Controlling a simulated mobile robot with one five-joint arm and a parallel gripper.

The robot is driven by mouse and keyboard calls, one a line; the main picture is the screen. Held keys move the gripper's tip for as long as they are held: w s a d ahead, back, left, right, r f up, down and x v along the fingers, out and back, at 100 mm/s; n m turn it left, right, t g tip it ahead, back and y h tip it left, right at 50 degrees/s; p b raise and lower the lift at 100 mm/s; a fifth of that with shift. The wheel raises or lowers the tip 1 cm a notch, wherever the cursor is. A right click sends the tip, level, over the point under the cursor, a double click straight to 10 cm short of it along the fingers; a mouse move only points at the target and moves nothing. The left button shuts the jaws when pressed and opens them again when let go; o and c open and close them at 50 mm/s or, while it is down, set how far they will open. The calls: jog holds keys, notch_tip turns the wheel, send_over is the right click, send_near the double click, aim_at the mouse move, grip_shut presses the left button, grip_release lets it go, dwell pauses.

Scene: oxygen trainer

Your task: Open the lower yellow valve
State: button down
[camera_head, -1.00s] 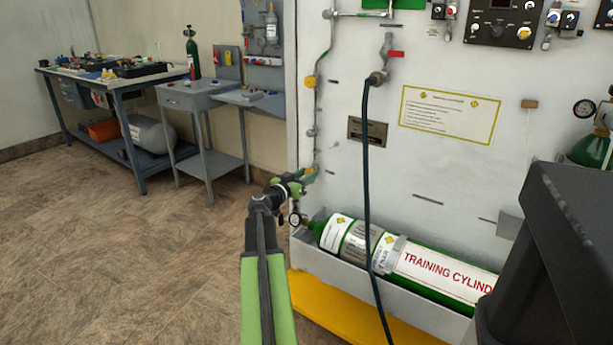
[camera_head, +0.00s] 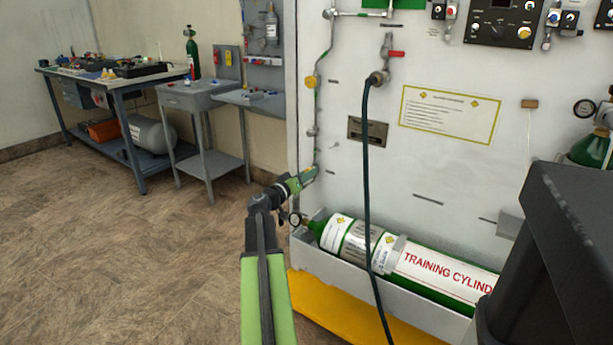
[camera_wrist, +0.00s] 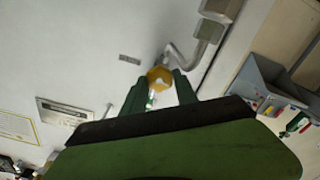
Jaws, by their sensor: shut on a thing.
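The lower yellow valve (camera_wrist: 159,77) shows in the wrist view as a small yellow knob with a pale centre, at the end of a bent grey pipe. My gripper (camera_wrist: 160,79) has its two green fingers on either side of this knob and is shut on it. In the head view my gripper (camera_head: 310,174) reaches the lower left of the white panel and hides the knob. How far the valve is turned cannot be seen.
Another yellow valve (camera_head: 310,81) sits higher on the same pipe. A dark hose (camera_head: 366,180) hangs to the right of my arm. The training cylinder (camera_head: 350,238) lies in a grey tray (camera_head: 330,264) below. Open floor (camera_head: 120,250) lies to the left.

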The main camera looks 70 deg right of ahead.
jog(key=shift+n, duration=0.5)
jog(key=c, duration=0.9)
grip_release()
jog(key=shift+c, duration=0.2)
jog(key=v, duration=1.7)
jog(key=shift+a, duration=0.25)
